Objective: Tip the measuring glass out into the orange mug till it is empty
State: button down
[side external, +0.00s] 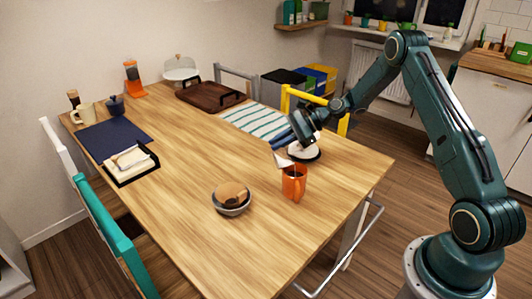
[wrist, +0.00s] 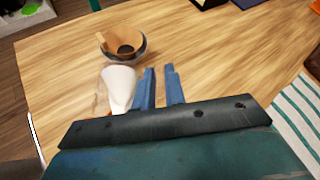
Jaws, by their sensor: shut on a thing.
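The orange mug (side external: 294,184) stands upright near the table's front right edge. A sliver of orange shows beneath the glass in the wrist view (wrist: 116,113). The measuring glass (side external: 283,161) looks whitish and is tilted, its lower end close above the mug's rim. In the wrist view the measuring glass (wrist: 119,86) lies just left of the blue fingers. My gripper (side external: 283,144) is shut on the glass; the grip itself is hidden. The blue fingers also show in the wrist view (wrist: 159,88). I cannot tell how much is in the glass or mug.
A grey bowl (side external: 231,207) with a brown piece in it stands left of the mug. A white round thing on a dark base (side external: 316,156) is close behind the gripper. A striped cloth (side external: 252,121) lies farther back. The table's middle is clear.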

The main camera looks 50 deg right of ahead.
jog(key=shift+s+d+r+t+y+p, duration=0.25)
jog(key=shift+d+t+y+p, duration=0.3)
jog(key=shift+y, duration=0.25)
dwell(0.8)
jog(key=shift+a, duration=0.15)
jog(key=shift+w+a+h, duration=0.15)
jog(key=shift+a+h, duration=0.1)
jog(key=shift+h, duration=0.05)
jog(key=shift+w+a+f+g+h, duration=0.25)
jog(key=shift+a+f+g+h, duration=0.1)
jog(key=shift+g+h, duration=0.4)
jog(key=shift+a, duration=0.15)
